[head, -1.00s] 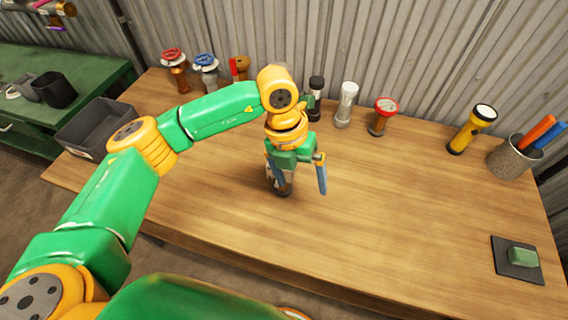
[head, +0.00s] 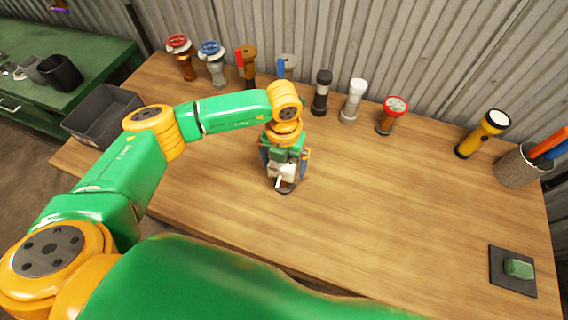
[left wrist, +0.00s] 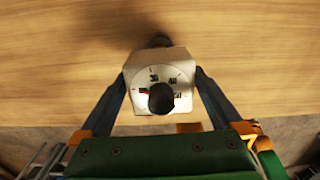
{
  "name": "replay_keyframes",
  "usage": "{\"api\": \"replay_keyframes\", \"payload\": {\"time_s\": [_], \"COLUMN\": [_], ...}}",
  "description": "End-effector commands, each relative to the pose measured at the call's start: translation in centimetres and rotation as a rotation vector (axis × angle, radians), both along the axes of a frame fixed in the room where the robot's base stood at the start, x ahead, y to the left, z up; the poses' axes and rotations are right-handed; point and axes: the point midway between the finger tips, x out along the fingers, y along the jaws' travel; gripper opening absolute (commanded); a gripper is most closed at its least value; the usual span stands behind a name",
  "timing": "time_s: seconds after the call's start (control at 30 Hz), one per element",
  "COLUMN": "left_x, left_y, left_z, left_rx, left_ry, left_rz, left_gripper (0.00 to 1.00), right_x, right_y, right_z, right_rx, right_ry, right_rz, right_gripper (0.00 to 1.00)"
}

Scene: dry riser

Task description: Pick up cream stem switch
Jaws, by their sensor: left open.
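The cream stem switch (head: 282,172) stands on the wooden bench, below my left gripper (head: 284,164). In the left wrist view the cream switch (left wrist: 160,68) shows a round numbered dial with a black knob in front. My left gripper is open, with one blue finger on each side of the cream body. Small gaps seem to show between the fingers and its sides in the left wrist view. Part of the switch is hidden behind the gripper in the head view. My right gripper is not in view.
Several valves and torches stand along the back wall, including a black one (head: 321,92), a white one (head: 353,100) and a red-topped one (head: 392,115). A grey bin (head: 104,116) is at left. A pen cup (head: 522,167) is at right. The bench's right middle is clear.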

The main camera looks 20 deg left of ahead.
Motion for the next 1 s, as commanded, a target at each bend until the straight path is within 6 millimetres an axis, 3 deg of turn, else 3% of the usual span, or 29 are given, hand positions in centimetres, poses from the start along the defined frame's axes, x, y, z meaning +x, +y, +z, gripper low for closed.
{"api": "replay_keyframes", "payload": {"time_s": [0.2, 0.57, 0.87, 1.0], "left_x": [0.0, 0.0, 0.1, 0.2], "left_y": [0.0, 0.0, -0.1, -0.1], "left_z": [-0.3, -0.2, 0.0, 1.5], "left_rx": [0.0, -0.001, -0.002, -0.004], "left_ry": [-0.002, -0.002, -0.003, -0.006], "left_rz": [-0.001, -0.001, -0.001, 0.0], "left_gripper": [1.0, 0.03, 0.0, 0.0], "right_x": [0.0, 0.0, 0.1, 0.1], "right_y": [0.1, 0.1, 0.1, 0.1], "right_z": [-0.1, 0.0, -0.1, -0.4], "right_rx": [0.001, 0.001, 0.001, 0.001], "right_ry": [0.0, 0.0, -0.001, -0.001], "right_rz": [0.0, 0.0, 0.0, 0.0], "right_gripper": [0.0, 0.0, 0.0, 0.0]}}
